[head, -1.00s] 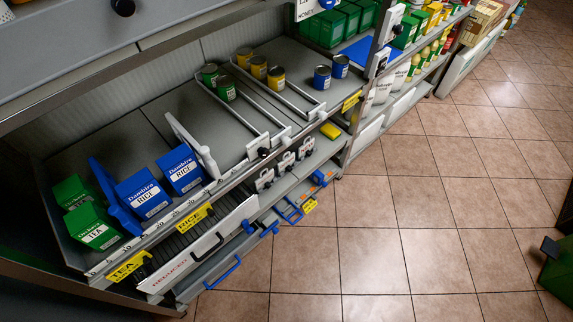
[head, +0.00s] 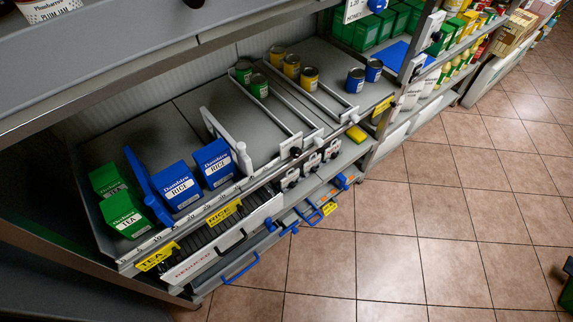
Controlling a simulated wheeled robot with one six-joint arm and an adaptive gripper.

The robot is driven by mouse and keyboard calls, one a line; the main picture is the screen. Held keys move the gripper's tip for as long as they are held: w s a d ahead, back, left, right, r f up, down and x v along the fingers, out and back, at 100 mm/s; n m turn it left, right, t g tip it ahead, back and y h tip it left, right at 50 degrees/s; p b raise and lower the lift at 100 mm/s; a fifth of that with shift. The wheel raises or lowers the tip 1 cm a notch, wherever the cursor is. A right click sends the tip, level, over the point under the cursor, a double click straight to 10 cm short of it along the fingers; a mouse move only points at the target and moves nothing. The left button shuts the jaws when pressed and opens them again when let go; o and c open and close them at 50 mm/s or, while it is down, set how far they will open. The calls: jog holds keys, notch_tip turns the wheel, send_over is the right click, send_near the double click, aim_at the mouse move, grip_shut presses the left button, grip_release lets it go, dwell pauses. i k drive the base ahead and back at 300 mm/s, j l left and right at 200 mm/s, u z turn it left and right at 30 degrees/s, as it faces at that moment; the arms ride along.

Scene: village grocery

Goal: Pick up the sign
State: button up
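A white board lettered REDUCED (head: 194,265) with a black handle stands slanting along the front of the lower shelf at lower left. It is the largest sign in view. Small yellow tags for TEA (head: 157,257) and RICE (head: 223,212) hang on the shelf edge above it. A white HONEY price sign (head: 356,9) is at the top. I cannot tell from the picture alone which of these the task means. My gripper is not in view.
Green tea boxes (head: 124,213), blue rice boxes (head: 178,186) and several cans (head: 310,78) stand on the upper shelf (head: 190,115). Blue handles (head: 241,268) stick out below the board.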

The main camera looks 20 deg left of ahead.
aim_at(312, 166)
jog(key=u, duration=0.45)
jog(key=i+l+u, duration=0.1)
jog(key=u, duration=0.8)
jog(key=l+u, duration=0.15)
jog(key=u, duration=0.35)
jog(key=l+u, duration=0.4)
jog(key=l, duration=0.15)
jog(key=l+u, duration=0.45)
jog(key=k+l+u, duration=0.1)
jog(key=l+u, duration=0.3)
jog(key=l, duration=0.25)
jog(key=k+l+u, duration=0.15)
jog(key=l+u, duration=0.3)
jog(key=k+l, duration=0.2)
jog(key=l, duration=0.25)
jog(key=k+l+u, duration=0.1)
jog(key=k+l, duration=0.15)
jog(key=l, duration=0.15)
jog(key=k+l, duration=0.2)
jog(key=l, duration=0.25)
jog(key=k+l, duration=0.25)
jog(key=l, duration=0.15)
jog(key=k+l+u, duration=0.1)
jog(key=l, duration=0.3)
jog(key=k, duration=0.1)
